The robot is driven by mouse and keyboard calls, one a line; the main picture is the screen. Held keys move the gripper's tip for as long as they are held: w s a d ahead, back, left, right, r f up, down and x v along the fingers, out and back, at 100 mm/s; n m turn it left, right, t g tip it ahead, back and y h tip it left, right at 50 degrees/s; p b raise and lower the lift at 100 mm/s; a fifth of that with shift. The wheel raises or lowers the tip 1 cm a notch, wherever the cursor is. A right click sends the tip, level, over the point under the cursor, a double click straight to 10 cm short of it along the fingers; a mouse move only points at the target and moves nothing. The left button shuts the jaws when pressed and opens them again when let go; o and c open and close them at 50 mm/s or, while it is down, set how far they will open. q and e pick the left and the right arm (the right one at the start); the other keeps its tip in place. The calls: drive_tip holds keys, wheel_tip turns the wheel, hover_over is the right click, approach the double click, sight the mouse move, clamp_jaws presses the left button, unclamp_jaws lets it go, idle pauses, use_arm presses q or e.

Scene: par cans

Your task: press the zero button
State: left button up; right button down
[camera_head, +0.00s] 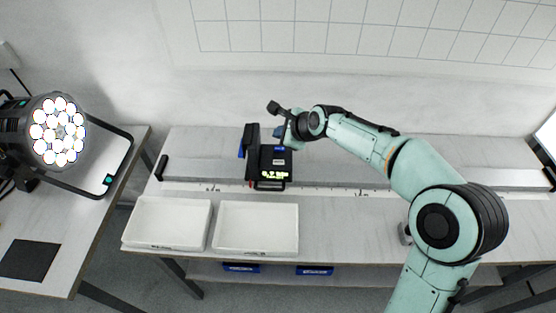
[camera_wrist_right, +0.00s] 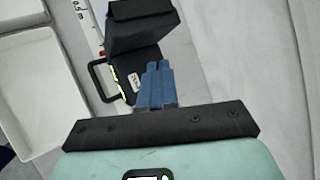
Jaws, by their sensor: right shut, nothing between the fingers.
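A black device (camera_head: 269,169) with a lit yellow-green display (camera_head: 275,175) stands on the bench, a little left of the middle of the head view. It also shows at the top of the right wrist view (camera_wrist_right: 142,36). A small white patch (camera_wrist_right: 133,79) is on its face there; I cannot tell whether this is the zero button. My right gripper (camera_head: 279,132) is by the device's back edge in the head view. Its blue fingers (camera_wrist_right: 155,72) are shut and empty, pointing toward the device. Contact cannot be told. My left gripper is not in view.
Two white trays (camera_head: 166,200) (camera_head: 256,205) lie in front of the device. A long rail with a scale (camera_head: 350,193) runs along the bench. A lit par can (camera_head: 57,130) and a dark mat (camera_head: 29,260) are on the left table. The bench right of the device is mostly clear.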

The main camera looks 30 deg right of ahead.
drive_tip(key=shift+f, duration=0.1)
drive_tip(key=b, duration=0.6)
hover_over(280, 164)
wheel_tip(280, 164, down, 8)
drive_tip(key=shift+r, duration=0.25)
drive_tip(key=shift+f+b, duration=0.45)
drive_tip(key=shift+f, duration=0.15)
drive_tip(key=shift+f, duration=0.1)
idle(0.9)
drive_tip(key=shift+f, duration=0.3)
drive_tip(key=shift+f+b, duration=0.35)
drive_tip(key=shift+f, duration=0.05)
idle(0.6)
drive_tip(key=shift+r, duration=0.15)
drive_tip(key=shift+r+p, duration=0.7)
drive_tip(key=shift+p, duration=0.15)
